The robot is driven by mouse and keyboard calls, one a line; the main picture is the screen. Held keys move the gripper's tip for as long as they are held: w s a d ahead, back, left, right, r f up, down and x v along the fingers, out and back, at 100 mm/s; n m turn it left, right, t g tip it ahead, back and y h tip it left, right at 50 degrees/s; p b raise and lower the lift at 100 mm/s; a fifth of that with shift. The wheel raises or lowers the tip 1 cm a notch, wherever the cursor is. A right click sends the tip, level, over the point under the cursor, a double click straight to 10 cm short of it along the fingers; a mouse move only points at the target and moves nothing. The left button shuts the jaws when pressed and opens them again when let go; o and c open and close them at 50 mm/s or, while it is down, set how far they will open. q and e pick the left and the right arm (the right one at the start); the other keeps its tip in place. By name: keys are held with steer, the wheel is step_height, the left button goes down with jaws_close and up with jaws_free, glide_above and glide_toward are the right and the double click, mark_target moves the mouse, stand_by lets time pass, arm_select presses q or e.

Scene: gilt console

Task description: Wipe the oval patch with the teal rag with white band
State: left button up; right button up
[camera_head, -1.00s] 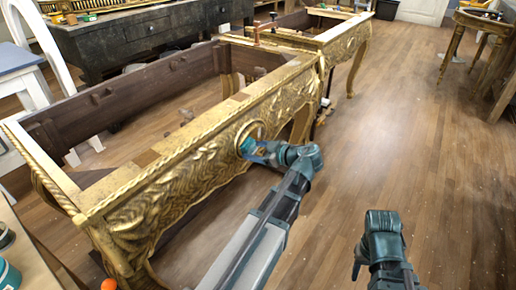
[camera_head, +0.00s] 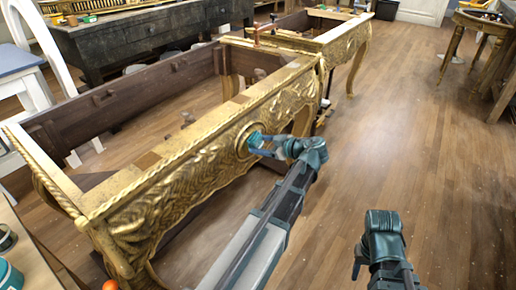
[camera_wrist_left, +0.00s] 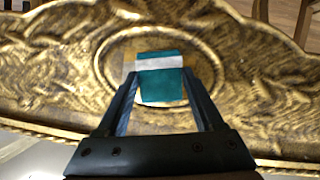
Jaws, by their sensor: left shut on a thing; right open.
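The oval patch (camera_wrist_left: 118,66) is a framed oval on the carved front of the gilt console (camera_head: 205,160). In the left wrist view it shows pale and yellowish around the rag, and the rag hides its middle. The teal rag with a white band (camera_wrist_left: 162,88) is between the fingers of my left gripper (camera_wrist_left: 160,95), which is shut on it. The rag lies over the oval; whether it presses on the surface I cannot tell. In the head view the rag (camera_head: 256,140) is small at the oval frame (camera_head: 243,146). My right gripper (camera_head: 358,262) is open and empty over the floor.
The console's open frame stretches to the left and back. A dark workbench (camera_head: 150,40) stands behind it. A teal container (camera_head: 10,274) and an orange thing (camera_head: 110,285) are at the lower left. The wooden floor (camera_head: 430,150) to the right is clear.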

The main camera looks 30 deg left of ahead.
arm_select(q)
steer(key=shift+w, duration=0.3)
steer(key=w, duration=0.4)
steer(key=shift+w+d, duration=0.1)
steer(key=shift+d, duration=0.1)
steer(key=shift+a, duration=0.1)
steer(key=shift+s+a, duration=0.15)
steer(key=shift+s, duration=2.1)
steer(key=shift+s+a, duration=0.1)
steer(key=shift+s, duration=2.05)
